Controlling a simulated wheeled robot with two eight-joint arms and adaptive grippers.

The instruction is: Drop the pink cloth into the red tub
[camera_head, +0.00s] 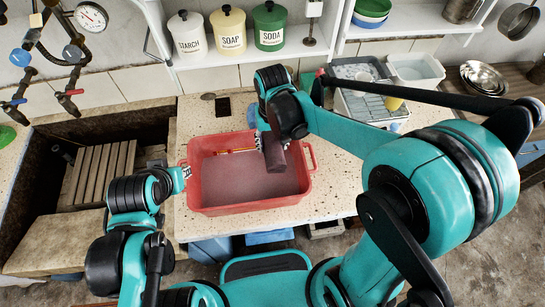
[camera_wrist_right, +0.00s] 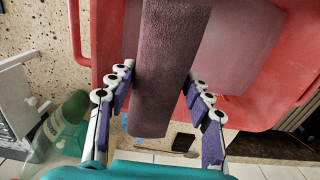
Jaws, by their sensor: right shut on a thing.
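The pink cloth (camera_head: 275,155) is a dull mauve roll. It hangs from my right gripper (camera_head: 263,140) over the right half of the red tub (camera_head: 193,185). In the right wrist view the cloth (camera_wrist_right: 165,65) lies between the two purple-padded fingers of the right gripper (camera_wrist_right: 160,100), which is shut on it. Behind it the tub (camera_wrist_right: 112,40) shows its red wall and mauve inside. Whether the cloth's lower end touches the tub floor I cannot tell. My left gripper (camera_head: 184,173) is just left of the tub; its fingers are too small to read.
The tub stands on a speckled stone counter (camera_head: 215,112). A thin orange-and-yellow object (camera_head: 235,152) shows at the tub's far side. Starch (camera_head: 192,35), soap and soda canisters stand on the shelf behind. A dish rack (camera_head: 365,100) is at right, a sunken trough with wooden slats (camera_head: 98,172) at left.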

